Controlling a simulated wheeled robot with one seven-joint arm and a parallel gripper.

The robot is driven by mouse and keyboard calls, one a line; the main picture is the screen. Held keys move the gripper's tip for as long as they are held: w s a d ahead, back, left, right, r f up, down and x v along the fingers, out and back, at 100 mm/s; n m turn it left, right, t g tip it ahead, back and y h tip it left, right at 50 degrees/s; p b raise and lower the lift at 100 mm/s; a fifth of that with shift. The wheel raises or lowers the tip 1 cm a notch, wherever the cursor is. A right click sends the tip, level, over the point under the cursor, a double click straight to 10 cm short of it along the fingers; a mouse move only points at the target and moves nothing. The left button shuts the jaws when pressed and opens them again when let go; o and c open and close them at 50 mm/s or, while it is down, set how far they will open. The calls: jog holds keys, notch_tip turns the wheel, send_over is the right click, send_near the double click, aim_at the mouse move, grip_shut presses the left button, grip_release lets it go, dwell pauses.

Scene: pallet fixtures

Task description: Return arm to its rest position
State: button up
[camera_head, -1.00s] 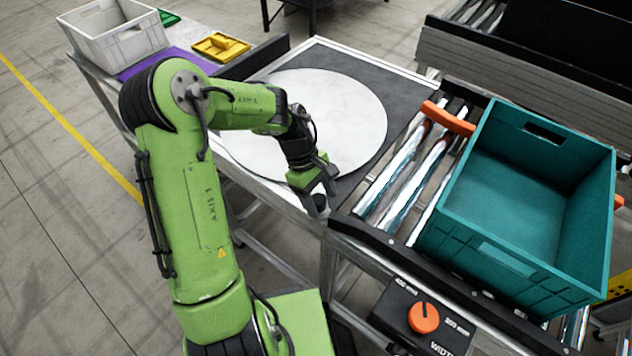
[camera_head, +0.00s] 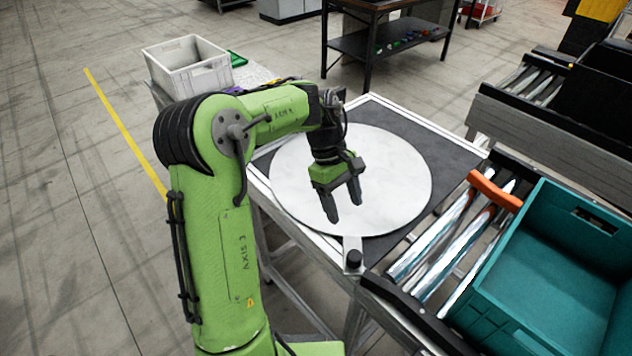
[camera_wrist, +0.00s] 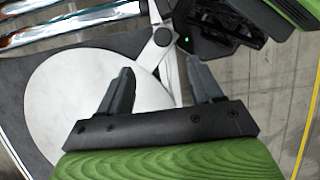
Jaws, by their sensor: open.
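My gripper (camera_head: 345,207) is open and empty, pointing down above the front part of a round white disc (camera_head: 390,190). In the wrist view its two dark fingers (camera_wrist: 158,70) stand apart with nothing between them. My green arm is bent at the elbow and reaches forward over the table. A short metal lever with a black knob (camera_head: 354,258) sits at the table's near edge, apart from the fingers. The wrist view also shows the knob (camera_wrist: 163,37) beyond the fingertips.
A teal crate (camera_head: 500,300) stands on the roller conveyor (camera_head: 432,245) at the right, with an orange piece (camera_head: 495,190) beside it. A grey bin (camera_head: 187,72) stands at the back left behind my arm. The white disc is bare. Open floor lies left.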

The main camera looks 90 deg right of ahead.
dwell(0.4)
jog(key=w+a+r+n+t+h, duration=0.1)
jog(key=w+r+h, duration=0.1)
jog(key=w, duration=0.8)
jog(key=w+a+r+n+t+h, duration=0.1)
jog(key=w+r+n, duration=0.1)
jog(key=w, duration=0.7)
jog(key=w+a+r+n+t+h, duration=0.1)
jog(key=w+a+r+n+t, duration=0.15)
jog(key=w+a, duration=0.65)
jog(key=w+a+r+n+t, duration=0.2)
jog(key=w+a+r, duration=0.1)
jog(key=w+a, duration=0.55)
jog(key=s+a+n+t, duration=0.1)
jog(key=s+a, duration=0.1)
jog(key=a, duration=0.5)
jog(key=s+a+n+t, duration=0.1)
jog(key=s+a, duration=0.1)
jog(key=a, duration=0.5)
jog(key=shift+s+a, duration=0.15)
jog(key=shift+s, duration=0.1)
jog(key=shift+n, duration=0.25)
